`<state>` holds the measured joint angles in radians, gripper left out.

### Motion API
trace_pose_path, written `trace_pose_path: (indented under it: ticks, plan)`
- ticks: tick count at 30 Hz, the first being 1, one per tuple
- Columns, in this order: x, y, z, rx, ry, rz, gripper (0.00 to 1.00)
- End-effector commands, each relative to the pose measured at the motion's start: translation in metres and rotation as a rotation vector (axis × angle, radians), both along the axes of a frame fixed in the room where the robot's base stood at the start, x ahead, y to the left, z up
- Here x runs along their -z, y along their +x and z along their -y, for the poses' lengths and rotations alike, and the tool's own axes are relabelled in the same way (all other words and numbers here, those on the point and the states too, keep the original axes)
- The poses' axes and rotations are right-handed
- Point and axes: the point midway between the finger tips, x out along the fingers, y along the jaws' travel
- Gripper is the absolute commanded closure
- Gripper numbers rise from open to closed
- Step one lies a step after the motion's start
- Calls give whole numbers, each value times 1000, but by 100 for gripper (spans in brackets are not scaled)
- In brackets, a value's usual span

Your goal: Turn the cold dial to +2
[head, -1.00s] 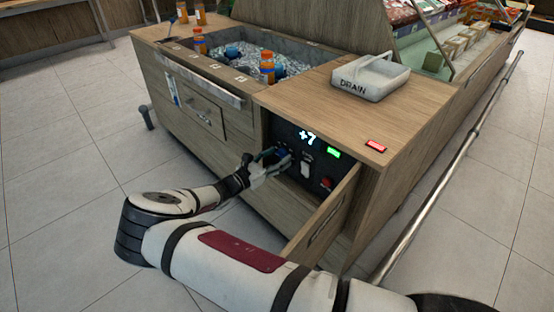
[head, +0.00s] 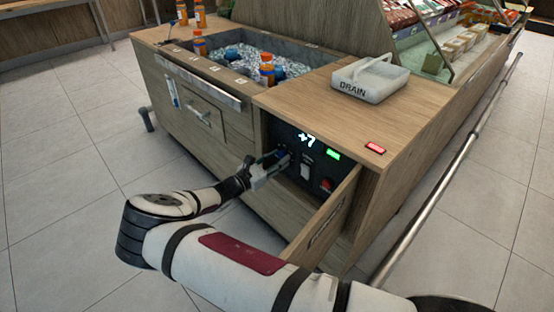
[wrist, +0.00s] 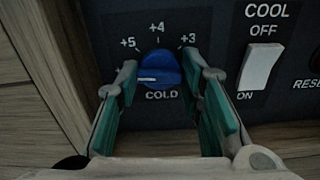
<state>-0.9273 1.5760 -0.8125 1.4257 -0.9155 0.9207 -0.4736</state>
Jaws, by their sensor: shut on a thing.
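The blue cold dial (wrist: 160,68) sits on the dark control panel above the printed word COLD. Marks +5, +4 and +3 show around its top. The dial's white pointer line faces left, below the +5 mark. My gripper (wrist: 160,76) has its teal-padded fingers on either side of the dial and is shut on it. In the head view my gripper (head: 272,165) is at the left part of the panel and hides most of the dial.
The COOL switch (wrist: 261,66) is right of the dial, with a RESET control partly in view beyond it. An open wooden door (head: 325,222) stands right of the panel.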

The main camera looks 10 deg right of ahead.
Motion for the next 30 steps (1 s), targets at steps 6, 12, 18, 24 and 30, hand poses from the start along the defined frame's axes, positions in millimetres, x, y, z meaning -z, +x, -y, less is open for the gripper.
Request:
trace_pose_path:
  ticks: [6, 12, 18, 24, 30]
  plan:
    - [0, 0, 0, -1, 75, 128, 94]
    - [0, 0, 0, 0, 167, 288, 94]
    - [1, -1, 0, -1, 262, 452, 94]
    - [1, -1, 0, -1, 358, 617, 94]
    - [1, -1, 0, -1, 453, 782, 94]
